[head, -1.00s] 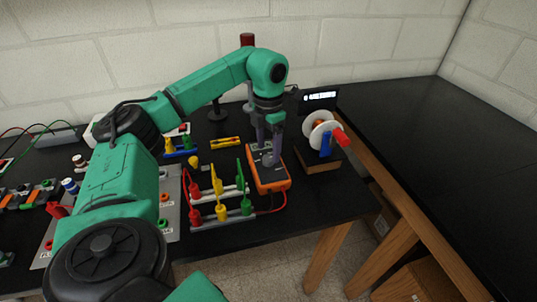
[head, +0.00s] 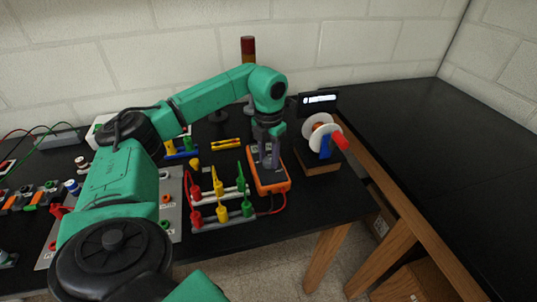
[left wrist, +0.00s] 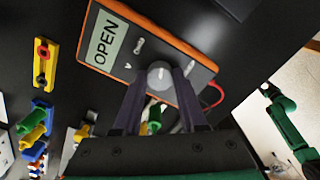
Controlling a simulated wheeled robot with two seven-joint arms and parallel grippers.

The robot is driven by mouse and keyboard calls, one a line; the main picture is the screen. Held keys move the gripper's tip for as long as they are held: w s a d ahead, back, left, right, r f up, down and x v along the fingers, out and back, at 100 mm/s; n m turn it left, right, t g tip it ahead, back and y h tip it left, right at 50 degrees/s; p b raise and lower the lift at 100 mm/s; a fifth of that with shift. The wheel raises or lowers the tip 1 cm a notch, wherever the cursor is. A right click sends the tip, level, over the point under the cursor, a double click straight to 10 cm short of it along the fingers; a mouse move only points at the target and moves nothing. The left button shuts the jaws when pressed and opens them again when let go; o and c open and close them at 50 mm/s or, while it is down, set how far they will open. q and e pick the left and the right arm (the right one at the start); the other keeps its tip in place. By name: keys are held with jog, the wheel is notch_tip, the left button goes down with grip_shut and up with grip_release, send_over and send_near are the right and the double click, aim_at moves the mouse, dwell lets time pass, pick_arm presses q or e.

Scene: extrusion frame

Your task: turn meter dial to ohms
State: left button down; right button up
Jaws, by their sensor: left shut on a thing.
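The orange meter (head: 270,188) lies near the front edge of the black table, beside the rack of coloured clips. In the left wrist view its display (left wrist: 107,43) reads OPEN. The round grey dial (left wrist: 160,75) sits in the middle of its dark face, with a V mark and other small marks around it. My left gripper (head: 268,163) comes down from above and is shut on the dial; its two fingers (left wrist: 158,92) stand at either side of it. I cannot make out the dial's pointer. The dial is hidden by the gripper in the head view.
A clip rack (head: 222,205) with red, yellow and green clips stands close left of the meter. A white spool (head: 317,133) on a wooden base is close right, with a small lit display (head: 319,100) behind. The table at far right is clear.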

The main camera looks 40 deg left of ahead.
pick_arm(q)
jog(key=shift+n, duration=0.8)
jog(key=shift+c, duration=2.3)
grip_release()
jog(key=shift+r, duration=0.1)
notch_tip(320, 180, up, 8)
jog(key=shift+r+b, duration=0.2)
jog(key=shift+b, duration=0.2)
notch_tip(320, 180, up, 6)
jog(key=p, duration=0.3)
send_over(269, 160)
